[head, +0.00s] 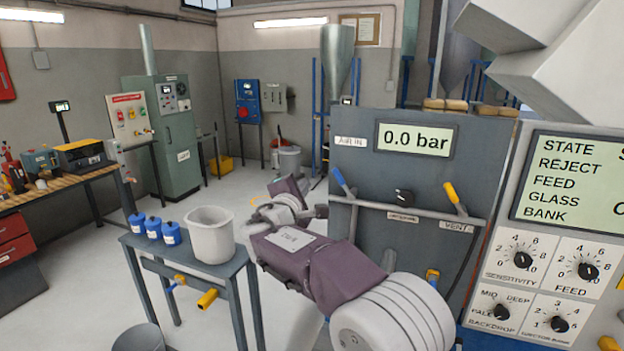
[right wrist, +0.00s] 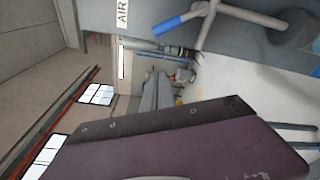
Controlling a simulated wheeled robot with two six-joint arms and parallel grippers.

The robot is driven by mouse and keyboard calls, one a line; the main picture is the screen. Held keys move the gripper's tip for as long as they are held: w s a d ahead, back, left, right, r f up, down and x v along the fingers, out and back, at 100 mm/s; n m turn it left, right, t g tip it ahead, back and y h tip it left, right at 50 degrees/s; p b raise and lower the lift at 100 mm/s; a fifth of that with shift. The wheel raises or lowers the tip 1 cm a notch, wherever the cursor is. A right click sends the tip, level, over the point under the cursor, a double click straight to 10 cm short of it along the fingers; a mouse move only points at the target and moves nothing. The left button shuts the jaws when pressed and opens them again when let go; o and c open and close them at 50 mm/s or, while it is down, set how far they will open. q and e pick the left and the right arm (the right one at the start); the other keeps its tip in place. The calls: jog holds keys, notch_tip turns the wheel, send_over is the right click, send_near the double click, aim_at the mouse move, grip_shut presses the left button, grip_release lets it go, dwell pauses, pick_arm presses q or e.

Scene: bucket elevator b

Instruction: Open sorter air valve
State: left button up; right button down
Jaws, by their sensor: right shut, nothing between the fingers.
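The sorter's air panel (head: 375,150) stands right of centre in the head view, and its display (head: 415,140) reads 0.0 bar. The blue valve handle (head: 344,184) is below the AIR IN label (head: 350,142), angled up and left across the horizontal pipe. The blue handle also shows at the top of the right wrist view (right wrist: 172,26), apart from the gripper. My right gripper (head: 264,208) is shut and empty, left of the handle. Its fingertips are small and hard to make out in the head view. My left gripper is not in view.
A black regulator knob (head: 404,197) and yellow VENT handle (head: 455,198) share the pipe. The sorter control panel (head: 550,240) is at right. A small table (head: 190,255) with a white bucket (head: 211,236) and blue bottles (head: 154,228) stands at left. Floor behind it is open.

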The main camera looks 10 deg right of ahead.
aim_at(337, 170)
jog(key=d+p+x, duration=0.1)
jog(key=p+x, duration=0.3)
jog(key=x, duration=0.4)
jog(key=s+d+r+m+b, duration=0.1)
jog(key=b, duration=0.2)
jog(key=s+d+m+b, duration=0.2)
jog(key=b, duration=0.1)
jog(key=s+d+r+m+b, duration=0.1)
jog(key=d+b, duration=0.1)
jog(key=b, duration=0.2)
jog(key=shift+s+r+m+t, duration=0.25)
jog(key=shift+r+m+t, duration=0.05)
jog(key=shift+r, duration=0.1)
jog(key=shift+s+d+r+m+t+h+b, duration=0.1)
jog(key=shift+s+d+m+h+b, duration=0.2)
jog(key=shift+s+d+m+b, duration=1.15)
jog(key=shift+d+r+m+t+h+b, duration=0.1)
jog(key=shift+d+m+h+b, duration=0.4)
jog(key=shift+m+b, duration=1.95)
jog(key=shift+s+d+r+m+t+h+b, duration=0.1)
jog(key=shift+s+d+m+b, duration=0.9)
jog(key=shift+b, duration=1.6)
jog(key=shift+w+d+m, duration=0.25)
jog(key=shift+w+m, duration=0.05)
